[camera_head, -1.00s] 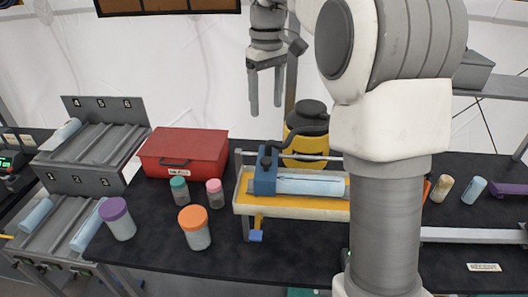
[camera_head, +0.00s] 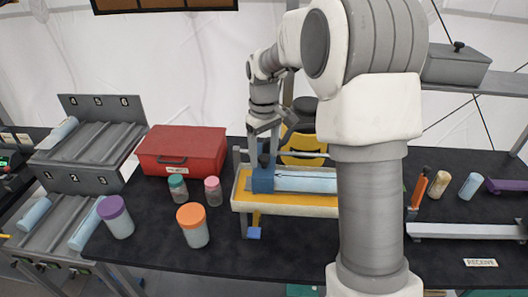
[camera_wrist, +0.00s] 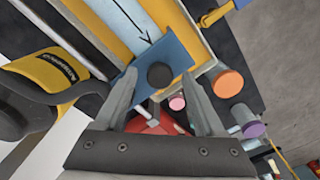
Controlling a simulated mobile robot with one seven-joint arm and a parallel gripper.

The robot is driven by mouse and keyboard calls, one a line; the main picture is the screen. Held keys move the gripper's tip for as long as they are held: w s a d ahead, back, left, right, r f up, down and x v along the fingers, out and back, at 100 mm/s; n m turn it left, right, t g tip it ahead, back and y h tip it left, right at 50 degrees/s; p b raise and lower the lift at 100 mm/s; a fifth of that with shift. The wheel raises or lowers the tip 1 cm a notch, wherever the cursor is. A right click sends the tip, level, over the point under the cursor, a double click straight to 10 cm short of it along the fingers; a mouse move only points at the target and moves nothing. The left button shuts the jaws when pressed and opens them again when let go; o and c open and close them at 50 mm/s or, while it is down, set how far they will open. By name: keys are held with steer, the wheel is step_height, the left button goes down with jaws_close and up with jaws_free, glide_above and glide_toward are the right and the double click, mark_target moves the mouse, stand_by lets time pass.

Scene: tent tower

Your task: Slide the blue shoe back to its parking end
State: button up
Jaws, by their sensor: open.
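The blue shoe (camera_head: 262,183) is a block with a black knob on top, at the left end of the yellow-floored tray (camera_head: 285,209). A pale blue cylinder (camera_head: 306,180) lies in the tray to its right. In the wrist view the shoe (camera_wrist: 178,56) is a blue plate with a round black knob (camera_wrist: 160,75). The cylinder (camera_wrist: 128,22) there carries a black arrow. My gripper (camera_head: 265,150) is open and points down over the shoe. In the wrist view my gripper (camera_wrist: 159,78) has one finger on either side of the knob; I cannot tell whether they touch it.
A rail (camera_head: 290,153) runs behind the tray. A yellow and black device (camera_head: 300,150) stands behind it. A red box (camera_head: 182,150) and jars with orange (camera_head: 192,216), purple (camera_head: 111,207), teal and pink lids stand left. My arm hides the tray's right end.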

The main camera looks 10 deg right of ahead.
jaws_close()
stand_by(0.3)
stand_by(1.1)
